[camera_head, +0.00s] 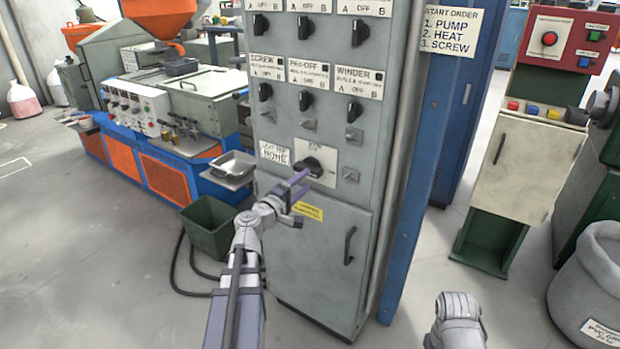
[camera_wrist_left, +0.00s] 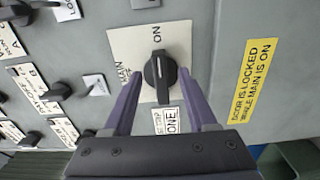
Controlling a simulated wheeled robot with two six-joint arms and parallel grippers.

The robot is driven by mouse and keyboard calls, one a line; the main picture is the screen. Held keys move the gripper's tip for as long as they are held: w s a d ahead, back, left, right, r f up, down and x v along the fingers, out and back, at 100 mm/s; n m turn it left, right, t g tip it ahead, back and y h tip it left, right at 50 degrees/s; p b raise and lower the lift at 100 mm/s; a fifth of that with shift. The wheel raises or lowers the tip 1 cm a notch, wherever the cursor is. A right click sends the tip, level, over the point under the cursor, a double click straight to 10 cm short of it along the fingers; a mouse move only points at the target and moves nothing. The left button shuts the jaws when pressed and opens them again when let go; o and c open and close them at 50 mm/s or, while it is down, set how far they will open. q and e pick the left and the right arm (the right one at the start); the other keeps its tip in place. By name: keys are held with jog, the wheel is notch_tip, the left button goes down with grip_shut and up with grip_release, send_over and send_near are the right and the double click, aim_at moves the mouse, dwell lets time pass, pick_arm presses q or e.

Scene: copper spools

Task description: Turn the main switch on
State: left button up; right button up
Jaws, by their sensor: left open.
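The main switch (camera_head: 314,164) is a black rotary knob on a pale plate on the grey cabinet front. The knob (camera_wrist_left: 160,78) is in the middle of the left wrist view, its bar upright there, with a pale line on it. "ON" is printed above it and "MAIN" to its left. My left gripper (camera_head: 303,182) is open in front of the plate, and its purple fingers (camera_wrist_left: 160,72) lie on both sides of the knob. I cannot tell if they touch it. Part of my right arm shows at the bottom right of the head view; its gripper is out of view.
The grey cabinet (camera_head: 290,260) carries several smaller knobs above the main switch. A yellow label (camera_wrist_left: 255,80) reads that the door is locked while main is on. A green bin (camera_head: 208,228) stands left of the cabinet. A start-order sign (camera_head: 451,32) hangs to the right.

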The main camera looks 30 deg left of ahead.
pick_arm(q)
jog(key=shift+s+a, duration=0.15)
jog(key=shift+s, duration=1.25)
jog(key=w+d+m+g+h+p, duration=0.1)
jog(key=d+m+g+h+p, duration=0.5)
jog(key=d, duration=1)
jog(key=s+d+f+m+g+p, duration=0.2)
jog(key=s+d+m+g+p, duration=0.15)
jog(key=d, duration=0.45)
jog(key=s+d+f+m+g+p, duration=0.2)
jog(key=s+d+m+g, duration=0.15)
jog(key=d, duration=0.35)
jog(key=s+d+r+m+g+y+p, duration=0.1)
jog(key=s+d+m+g+y+p, duration=0.1)
jog(key=s+m+y+p, duration=0.2)
jog(key=s+d+m+g+y+p, duration=0.2)
jog(key=s+m+g+y+p, duration=0.1)
jog(key=s, duration=0.6)
jog(key=shift+s+r+m+y+p, duration=0.25)
jog(key=shift+r+m+y+p, duration=0.25)
jog(key=shift+y, duration=0.4)
jog(key=shift+f, duration=0.15)
jog(key=shift+c, duration=0.6)
jog(key=shift+w, duration=0.1)
